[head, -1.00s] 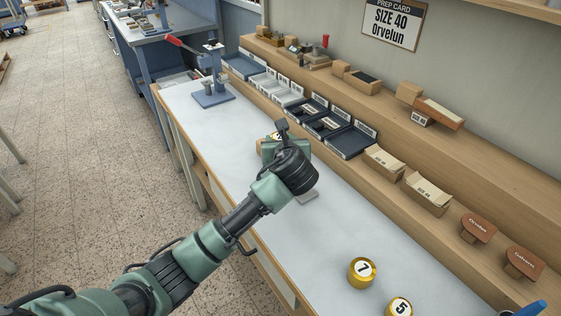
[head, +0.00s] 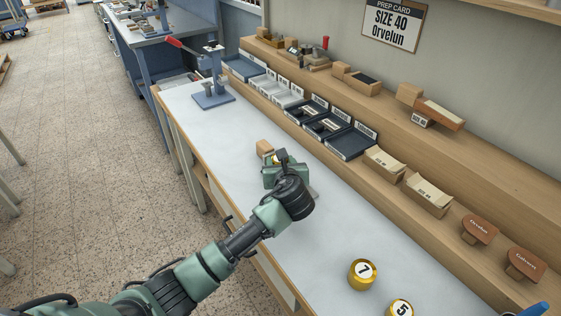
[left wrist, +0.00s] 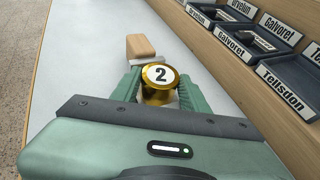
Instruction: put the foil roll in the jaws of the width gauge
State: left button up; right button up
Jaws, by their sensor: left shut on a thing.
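The gold foil roll marked 2 (left wrist: 159,82) is between the fingers of my left gripper (left wrist: 160,95), which is shut on it. In the head view my left gripper (head: 283,172) is low over the white bench, and its hand hides most of the roll. A wooden block (left wrist: 139,46) with pale metal at its near end, likely the width gauge, lies just beyond the roll. Its wooden end also shows in the head view (head: 264,147). The gauge's jaws are mostly hidden; I cannot tell whether the roll is between them. My right gripper is out of view.
Gold rolls marked 7 (head: 362,273) and 5 (head: 399,309) stand on the near bench. Labelled dark trays (head: 351,142) line the wall side. A blue press with a red lever (head: 212,95) stands at the far end. Bench between press and block is clear.

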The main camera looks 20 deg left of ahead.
pick_arm(q)
jog(key=o, duration=1.4)
jog(key=shift+s+f, duration=0.1)
jog(key=shift+f, duration=0.1)
jog(key=shift+r, duration=0.25)
jog(key=v, duration=1.2)
jog(key=shift+r, duration=0.25)
